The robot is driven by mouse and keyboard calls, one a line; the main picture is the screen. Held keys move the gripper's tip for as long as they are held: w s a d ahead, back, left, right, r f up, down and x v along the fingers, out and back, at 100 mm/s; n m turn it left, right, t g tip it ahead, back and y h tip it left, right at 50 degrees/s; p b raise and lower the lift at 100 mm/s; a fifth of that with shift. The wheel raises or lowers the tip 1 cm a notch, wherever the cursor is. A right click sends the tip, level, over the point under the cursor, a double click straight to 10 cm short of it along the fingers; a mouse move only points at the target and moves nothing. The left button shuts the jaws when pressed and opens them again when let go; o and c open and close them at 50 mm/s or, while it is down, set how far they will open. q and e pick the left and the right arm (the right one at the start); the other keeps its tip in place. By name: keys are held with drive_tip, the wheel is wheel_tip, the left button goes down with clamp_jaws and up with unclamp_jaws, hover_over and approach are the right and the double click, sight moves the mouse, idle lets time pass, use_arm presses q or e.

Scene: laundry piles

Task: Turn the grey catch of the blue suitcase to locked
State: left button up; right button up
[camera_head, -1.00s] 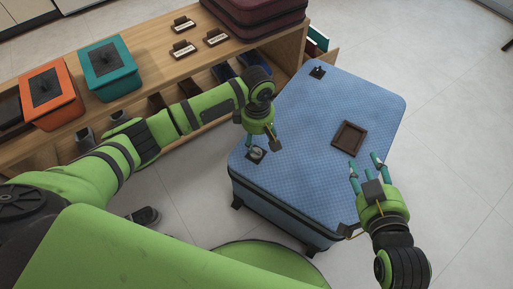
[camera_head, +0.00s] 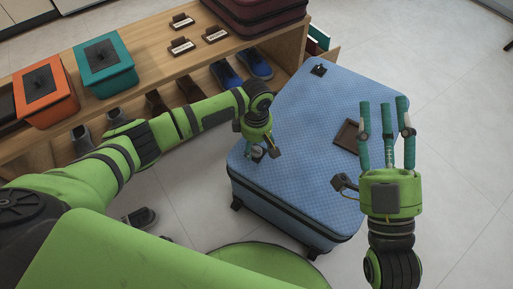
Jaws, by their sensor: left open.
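The blue suitcase (camera_head: 300,125) lies flat with its top facing up. The grey catch (camera_head: 257,154) sits on a dark plate near its left corner and is mostly hidden by my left gripper. My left gripper (camera_head: 262,149) points down right at the catch, with its jaws open; I cannot tell whether the fingers touch it. The turn of the catch cannot be read. A second, dark catch (camera_head: 318,70) is at the suitcase's far corner. My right gripper (camera_head: 384,106) is open and empty, above the suitcase's right side, its fingers pointing away.
A brown handle plate (camera_head: 348,134) lies on the suitcase top, partly behind my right gripper. A wooden shelf (camera_head: 150,58) behind holds an orange box (camera_head: 42,95), a teal box (camera_head: 103,68), labels and a maroon suitcase (camera_head: 255,15). Blue shoes (camera_head: 228,75) sit below. Floor at right is clear.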

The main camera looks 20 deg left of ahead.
use_arm(q)
drive_tip(key=shift+f, duration=0.6)
use_arm(e)
drive_tip(key=shift+s+a+r+n+t+y, duration=0.15)
drive_tip(key=shift+s+r+n+t+y, duration=0.25)
drive_tip(key=shift+s+r+t+y, duration=0.65)
drive_tip(key=shift+s+r+g, duration=0.25)
drive_tip(key=shift+s+r, duration=0.05)
drive_tip(key=shift+r, duration=0.15)
use_arm(q)
drive_tip(key=c, duration=1.2)
drive_tip(key=shift+o, duration=0.2)
use_arm(e)
drive_tip(key=shift+w, duration=0.1)
